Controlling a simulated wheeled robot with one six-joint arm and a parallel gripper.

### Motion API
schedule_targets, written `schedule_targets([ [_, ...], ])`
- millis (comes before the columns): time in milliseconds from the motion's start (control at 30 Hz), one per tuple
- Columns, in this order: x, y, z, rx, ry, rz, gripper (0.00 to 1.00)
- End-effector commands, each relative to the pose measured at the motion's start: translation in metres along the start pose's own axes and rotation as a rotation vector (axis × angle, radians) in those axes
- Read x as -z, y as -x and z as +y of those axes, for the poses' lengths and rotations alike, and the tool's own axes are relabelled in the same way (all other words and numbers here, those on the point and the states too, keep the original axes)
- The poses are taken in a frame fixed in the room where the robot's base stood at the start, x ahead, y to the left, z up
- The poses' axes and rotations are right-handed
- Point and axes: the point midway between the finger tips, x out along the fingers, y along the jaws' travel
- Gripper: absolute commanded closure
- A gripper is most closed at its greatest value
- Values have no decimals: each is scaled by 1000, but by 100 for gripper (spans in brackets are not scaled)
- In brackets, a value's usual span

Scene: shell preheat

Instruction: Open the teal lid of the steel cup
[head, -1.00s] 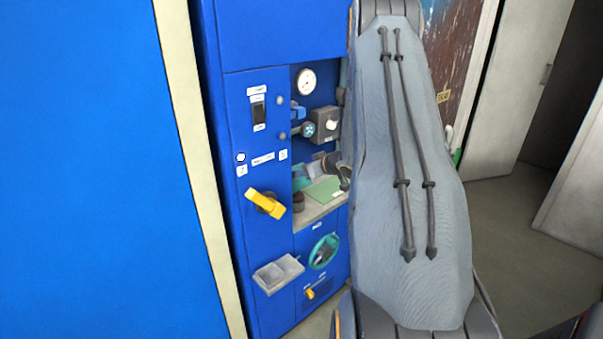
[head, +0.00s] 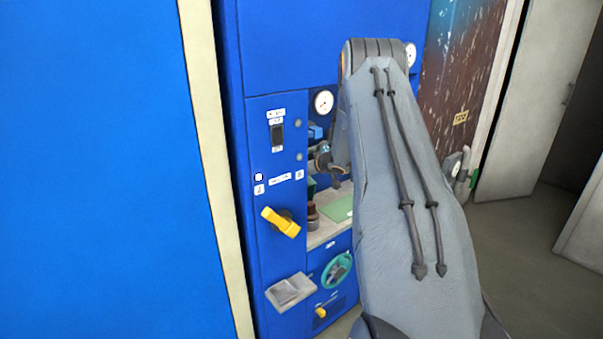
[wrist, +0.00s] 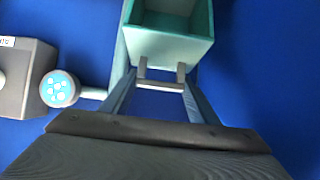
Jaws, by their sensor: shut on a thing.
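A teal box-shaped piece (wrist: 168,45) with an open hollow top is at the top middle of the wrist view. A grey U-shaped handle (wrist: 160,86) sticks out from its near face. My gripper (wrist: 160,80) is shut on this handle, one finger on each side. I cannot tell whether this piece is the cup's lid. The steel cup is not clearly visible in either view. In the head view, a small dark green patch (head: 311,187) shows in the recess, partly behind my arm. My fingertips are hidden there.
The blue cabinet (head: 272,230) has a yellow lever (head: 281,222), a grey tray (head: 290,290) and a teal handwheel (head: 337,270). A dark red-brown cylinder (head: 313,217) stands on the shelf near a green mat (head: 340,208). A round blue-faced knob (wrist: 59,89) is left of my gripper.

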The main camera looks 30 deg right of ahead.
Motion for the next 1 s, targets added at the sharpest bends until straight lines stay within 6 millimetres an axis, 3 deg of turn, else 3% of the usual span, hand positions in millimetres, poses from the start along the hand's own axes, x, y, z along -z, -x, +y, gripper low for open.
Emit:
schedule_targets([
  [433,1,-2,0,1,0,1,86],
  [467,1,-2,0,1,0,1,40],
  [567,1,-2,0,1,0,1,27],
  [867,0,0,0,0,0,0,27],
  [1000,1,10,1,-1,0,1,27],
])
